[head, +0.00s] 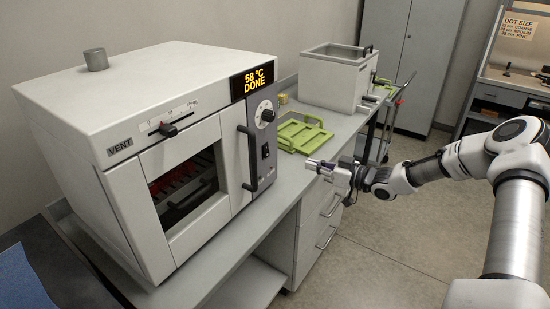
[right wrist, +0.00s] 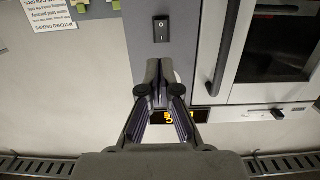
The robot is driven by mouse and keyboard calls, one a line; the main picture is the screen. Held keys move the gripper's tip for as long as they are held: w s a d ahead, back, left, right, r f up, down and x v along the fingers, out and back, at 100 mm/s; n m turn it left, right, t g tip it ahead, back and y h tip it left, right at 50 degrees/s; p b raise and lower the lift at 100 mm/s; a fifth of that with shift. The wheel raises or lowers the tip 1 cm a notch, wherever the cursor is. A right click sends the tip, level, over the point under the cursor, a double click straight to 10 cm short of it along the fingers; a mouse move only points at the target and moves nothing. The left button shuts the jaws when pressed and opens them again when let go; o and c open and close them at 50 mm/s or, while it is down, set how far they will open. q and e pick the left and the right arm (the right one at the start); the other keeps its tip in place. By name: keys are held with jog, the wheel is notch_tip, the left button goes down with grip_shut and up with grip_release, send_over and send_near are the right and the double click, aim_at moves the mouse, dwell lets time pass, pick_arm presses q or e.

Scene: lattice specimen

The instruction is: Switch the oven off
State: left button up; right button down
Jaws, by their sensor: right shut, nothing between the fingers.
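The white oven (head: 130,90) stands on the bench at the left. Its display (head: 252,82) reads "58 °C DONE". On its grey control panel are a round dial (head: 265,115) and, below it, a black rocker switch (head: 265,151). The right wrist view, which is upside down, shows the switch (right wrist: 161,28) beyond my fingertips, and the dial is mostly hidden behind the fingers. My right gripper (head: 318,164) is shut and empty, in front of the panel and to the right of the switch, apart from it. It also shows in the wrist view (right wrist: 160,68). My left gripper is out of view.
The oven door handle (head: 248,160) juts out left of the switch. The vent slider (head: 168,130) is above the door window. A green rack (head: 303,132) lies on the bench behind the gripper, with a white bath (head: 335,78) farther back. The floor at the right is clear.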

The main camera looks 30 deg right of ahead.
jog(key=b, duration=0.1)
send_near(268, 154)
jog(key=p+x, duration=0.1)
jog(key=x, duration=0.6)
jog(key=shift+w+a, duration=0.1)
jog(key=shift+w, duration=0.05)
jog(key=shift+f, duration=0.15)
jog(key=t+b, duration=0.1)
jog(key=b, duration=0.3)
jog(key=shift+w+f, duration=0.15)
jog(key=shift+f, duration=0.25)
jog(key=shift+a+r, duration=0.1)
jog(key=shift+r, duration=0.3)
